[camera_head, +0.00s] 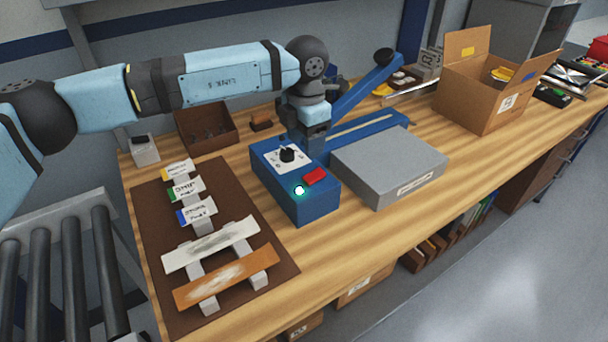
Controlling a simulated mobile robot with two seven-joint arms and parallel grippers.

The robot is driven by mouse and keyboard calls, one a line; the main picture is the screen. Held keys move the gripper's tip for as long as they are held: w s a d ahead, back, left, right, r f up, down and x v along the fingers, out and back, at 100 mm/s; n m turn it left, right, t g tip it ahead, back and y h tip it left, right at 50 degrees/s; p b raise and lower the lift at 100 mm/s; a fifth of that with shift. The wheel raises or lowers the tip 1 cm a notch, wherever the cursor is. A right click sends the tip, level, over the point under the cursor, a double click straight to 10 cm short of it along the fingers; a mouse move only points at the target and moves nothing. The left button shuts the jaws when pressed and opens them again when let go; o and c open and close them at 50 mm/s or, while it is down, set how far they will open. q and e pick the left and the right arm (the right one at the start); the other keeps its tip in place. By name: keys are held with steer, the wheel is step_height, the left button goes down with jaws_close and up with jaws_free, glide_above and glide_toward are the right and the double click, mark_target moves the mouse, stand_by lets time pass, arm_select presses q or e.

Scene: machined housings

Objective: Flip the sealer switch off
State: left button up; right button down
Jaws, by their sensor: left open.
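The sealer is a blue box (312,212) with a long blue bed and a raised blue lever arm (366,84) ending in a black knob. Its top carries a white dial plate with a black dial (287,155), a red switch (315,177) and a round pale-green light (299,190) that looks lit. My left gripper (303,146) points down over the back of the blue box, behind the dial and the red switch. It is open and looks empty; its fingertips are small and partly hidden against the box. I cannot tell whether they touch it. My right gripper is out of view.
A grey flat box (390,162) stands close to the right of the sealer. A brown mat (150,235) with labelled pieces and strips lies left. A brown tray (206,126) sits behind, an open carton (478,100) at back right. The wooden front edge is clear.

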mark_target(305, 180)
arm_select(q)
step_height(305, 180, down, 10)
steer(key=shift+r, duration=0.2)
steer(key=shift+c, duration=0.4)
